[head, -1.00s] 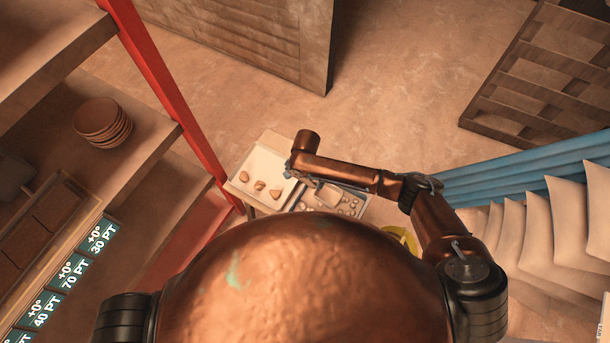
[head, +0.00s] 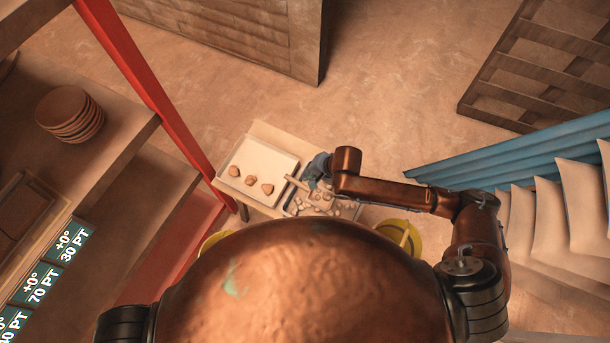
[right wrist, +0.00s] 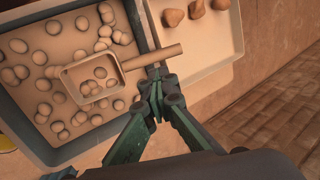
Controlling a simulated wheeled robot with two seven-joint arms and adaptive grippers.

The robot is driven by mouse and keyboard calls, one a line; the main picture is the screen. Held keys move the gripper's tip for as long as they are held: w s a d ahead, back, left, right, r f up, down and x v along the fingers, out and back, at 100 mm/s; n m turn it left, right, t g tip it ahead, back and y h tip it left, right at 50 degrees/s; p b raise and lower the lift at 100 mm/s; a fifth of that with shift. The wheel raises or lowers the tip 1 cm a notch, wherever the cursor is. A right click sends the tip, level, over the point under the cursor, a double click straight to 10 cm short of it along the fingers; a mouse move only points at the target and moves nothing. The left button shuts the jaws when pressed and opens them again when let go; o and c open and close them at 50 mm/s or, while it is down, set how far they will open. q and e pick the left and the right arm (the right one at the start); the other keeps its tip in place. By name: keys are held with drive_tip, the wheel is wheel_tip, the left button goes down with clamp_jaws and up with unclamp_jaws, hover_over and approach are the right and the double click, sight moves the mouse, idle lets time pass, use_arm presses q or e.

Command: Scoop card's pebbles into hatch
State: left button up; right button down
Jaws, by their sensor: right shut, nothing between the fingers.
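A grey tray (head: 291,207) holds several small round pebbles; it also shows in the right wrist view (right wrist: 33,140). A square scoop (right wrist: 66,84) with a rod handle (right wrist: 150,57) lies in the tray, with a few pebbles in its pan; it also shows in the head view (head: 318,196). In the head view the gripper (head: 317,166) is over the table's far side. My left gripper is out of view. I cannot make out a hatch or card.
A white tray (head: 262,151) with 3 brown stones (head: 250,180) sits left of the grey tray on a small table (head: 275,130). Yellow round containers (head: 413,228) stand nearby. Shelves with stacked plates (head: 70,114) and a red post (head: 135,65) are at left. Open floor lies beyond.

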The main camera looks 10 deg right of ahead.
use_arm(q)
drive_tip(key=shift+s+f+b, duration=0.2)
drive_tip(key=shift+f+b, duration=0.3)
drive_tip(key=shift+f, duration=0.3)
use_arm(e)
hover_over(307, 188)
drive_tip(key=shift+s+f, duration=0.1)
drive_tip(key=shift+f, duration=2.65)
drive_tip(key=shift+d, duration=0.1)
use_arm(q)
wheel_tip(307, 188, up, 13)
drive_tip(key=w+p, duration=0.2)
drive_tip(key=p, duration=1)
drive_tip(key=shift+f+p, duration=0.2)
drive_tip(key=shift+p, duration=0.1)
use_arm(e)
wheel_tip(307, 188, up, 10)
